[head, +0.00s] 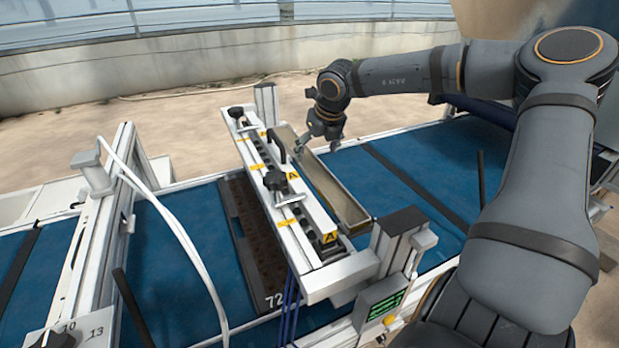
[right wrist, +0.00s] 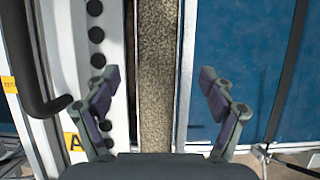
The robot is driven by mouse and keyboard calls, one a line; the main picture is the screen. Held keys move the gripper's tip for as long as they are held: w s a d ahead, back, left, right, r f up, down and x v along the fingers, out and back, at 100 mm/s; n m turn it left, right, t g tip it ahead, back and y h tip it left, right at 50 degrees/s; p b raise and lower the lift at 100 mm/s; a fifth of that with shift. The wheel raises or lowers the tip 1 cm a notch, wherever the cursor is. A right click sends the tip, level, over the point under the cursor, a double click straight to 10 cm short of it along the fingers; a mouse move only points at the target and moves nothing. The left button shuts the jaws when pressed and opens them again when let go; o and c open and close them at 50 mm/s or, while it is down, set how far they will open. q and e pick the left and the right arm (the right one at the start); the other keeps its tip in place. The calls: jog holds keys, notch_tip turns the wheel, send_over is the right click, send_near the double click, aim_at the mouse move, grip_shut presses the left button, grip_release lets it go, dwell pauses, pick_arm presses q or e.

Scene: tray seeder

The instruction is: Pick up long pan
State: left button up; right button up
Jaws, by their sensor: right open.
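The long pan (head: 341,201) is a narrow metal trough along the right side of the seeder's white beam. In the right wrist view the pan (right wrist: 186,60) runs up the middle and holds grainy, speckled tan material. My right gripper (head: 320,143) is above the far part of the pan. In the right wrist view my right gripper (right wrist: 160,82) is open, with one finger on each side of the pan and nothing between them gripped. I cannot tell the exact height of the fingertips over the rim. My left gripper is not in view.
The seeder beam (head: 292,188) with black knobs and a black handle (head: 277,146) stands close left of the pan. A dark seed tray (head: 257,240) lies on the blue belt (head: 190,220) left of the beam. Blue belt to the pan's right is mostly clear.

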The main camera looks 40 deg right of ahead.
aim_at(310, 167)
jog(key=b+x, duration=0.2)
jog(key=b, duration=0.3)
jog(key=shift+w+f, duration=0.1)
jog(key=shift+f, duration=0.05)
jog(key=shift+w+a+f+p, duration=0.15)
jog(key=shift+w+p, duration=0.3)
jog(key=shift+p, duration=0.7)
jog(key=shift+w+f, duration=0.3)
jog(key=shift+f, duration=0.35)
jog(key=shift+w+d+f, duration=0.1)
jog(key=shift+d+f, duration=0.2)
jog(key=shift+f, duration=0.1)
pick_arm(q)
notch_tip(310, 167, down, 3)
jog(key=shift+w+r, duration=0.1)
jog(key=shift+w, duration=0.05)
pick_arm(e)
jog(key=shift+c, duration=0.3)
